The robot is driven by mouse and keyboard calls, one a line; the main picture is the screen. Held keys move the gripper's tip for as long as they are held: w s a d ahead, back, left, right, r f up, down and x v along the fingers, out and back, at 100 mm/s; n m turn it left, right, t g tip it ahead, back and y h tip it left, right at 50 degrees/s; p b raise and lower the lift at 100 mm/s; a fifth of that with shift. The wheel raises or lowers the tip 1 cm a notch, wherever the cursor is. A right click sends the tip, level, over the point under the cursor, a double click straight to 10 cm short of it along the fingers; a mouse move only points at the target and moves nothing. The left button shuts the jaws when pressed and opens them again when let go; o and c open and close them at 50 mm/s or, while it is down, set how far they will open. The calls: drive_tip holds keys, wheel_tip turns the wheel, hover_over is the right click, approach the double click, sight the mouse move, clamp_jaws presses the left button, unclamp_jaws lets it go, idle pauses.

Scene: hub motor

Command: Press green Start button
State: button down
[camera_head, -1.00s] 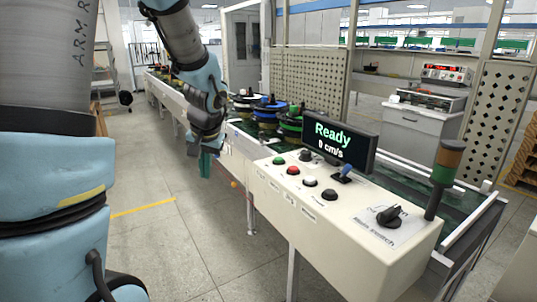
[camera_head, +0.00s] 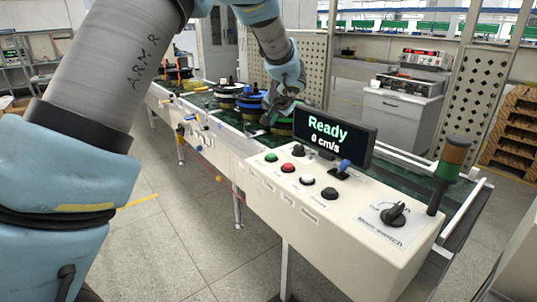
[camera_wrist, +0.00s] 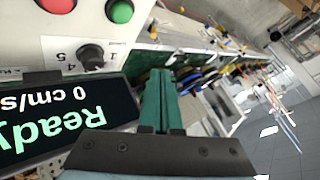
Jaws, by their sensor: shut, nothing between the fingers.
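The green Start button (camera_head: 271,157) is at the far left end of the white control box (camera_head: 330,240), beside a red button (camera_head: 287,167). In the wrist view the green button (camera_wrist: 119,12) is at the top edge, partly cut off. My gripper (camera_head: 272,120) is behind the control box, above the conveyor and left of the display. In the wrist view its green fingers (camera_wrist: 160,95) are together and empty. They are apart from the green button, beside the display and a black knob (camera_wrist: 91,57).
The display (camera_head: 333,138) reads "Ready" and "0 cm/s". White and black buttons, a blue-tipped switch (camera_head: 345,165), a rotary switch (camera_head: 393,215) and a signal tower (camera_head: 450,170) stand on the box.

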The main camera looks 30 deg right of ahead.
drive_tip(key=shift+f, duration=0.2)
drive_tip(key=b, duration=0.6)
hover_over(271, 156)
wheel_tip(271, 156, down, 8)
drive_tip(key=shift+s+r, duration=0.1)
drive_tip(key=shift+r, duration=0.05)
drive_tip(key=shift+f+b, duration=0.4)
drive_tip(key=shift+b, duration=0.1)
drive_tip(key=shift+f+b, duration=0.25)
drive_tip(key=shift+b, duration=0.2)
idle(1.1)
drive_tip(key=shift+f+b, duration=0.2)
drive_tip(key=shift+b, duration=0.2)
drive_tip(key=shift+f+b, duration=0.55)
drive_tip(key=shift+b, duration=0.2)
idle(0.8)
drive_tip(key=shift+r, duration=0.2)
drive_tip(key=shift+r+p, duration=0.5)
drive_tip(key=shift+r, duration=0.3)
